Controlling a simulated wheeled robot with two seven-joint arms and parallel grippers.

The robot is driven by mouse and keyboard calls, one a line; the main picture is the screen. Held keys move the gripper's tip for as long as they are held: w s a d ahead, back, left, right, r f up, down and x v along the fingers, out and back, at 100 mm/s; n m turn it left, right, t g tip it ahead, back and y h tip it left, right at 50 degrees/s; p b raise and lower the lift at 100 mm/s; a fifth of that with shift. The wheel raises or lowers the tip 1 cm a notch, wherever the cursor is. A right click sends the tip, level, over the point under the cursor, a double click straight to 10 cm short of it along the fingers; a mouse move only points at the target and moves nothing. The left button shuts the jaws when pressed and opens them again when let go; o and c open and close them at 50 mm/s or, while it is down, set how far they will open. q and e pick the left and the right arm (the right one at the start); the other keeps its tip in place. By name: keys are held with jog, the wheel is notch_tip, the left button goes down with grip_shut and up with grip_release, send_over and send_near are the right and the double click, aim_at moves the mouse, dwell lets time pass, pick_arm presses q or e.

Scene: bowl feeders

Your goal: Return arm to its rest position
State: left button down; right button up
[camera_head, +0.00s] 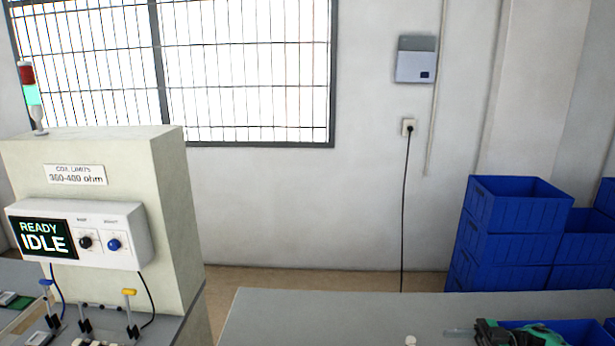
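Neither of my grippers shows in the head view, and no part of my arms can be made out for sure. The task's own object is an arm of mine, so its pose cannot be seen here.
A cream test cabinet (172,200) with a display (45,239) reading "READY IDLE" stands at left. A grey table (330,315) holds a green and black object (515,334) by a blue bin (580,328). Blue crates (510,215) are stacked at right. The table's left part is clear.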

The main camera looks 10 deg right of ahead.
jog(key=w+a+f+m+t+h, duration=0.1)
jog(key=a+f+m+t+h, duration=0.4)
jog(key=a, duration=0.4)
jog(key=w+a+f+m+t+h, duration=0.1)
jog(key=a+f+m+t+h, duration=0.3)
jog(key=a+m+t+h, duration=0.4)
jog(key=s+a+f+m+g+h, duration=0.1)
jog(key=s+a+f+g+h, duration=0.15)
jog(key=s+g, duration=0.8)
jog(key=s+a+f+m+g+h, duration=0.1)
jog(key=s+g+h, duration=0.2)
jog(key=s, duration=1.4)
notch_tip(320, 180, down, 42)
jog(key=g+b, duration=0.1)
jog(key=b, duration=0.8)
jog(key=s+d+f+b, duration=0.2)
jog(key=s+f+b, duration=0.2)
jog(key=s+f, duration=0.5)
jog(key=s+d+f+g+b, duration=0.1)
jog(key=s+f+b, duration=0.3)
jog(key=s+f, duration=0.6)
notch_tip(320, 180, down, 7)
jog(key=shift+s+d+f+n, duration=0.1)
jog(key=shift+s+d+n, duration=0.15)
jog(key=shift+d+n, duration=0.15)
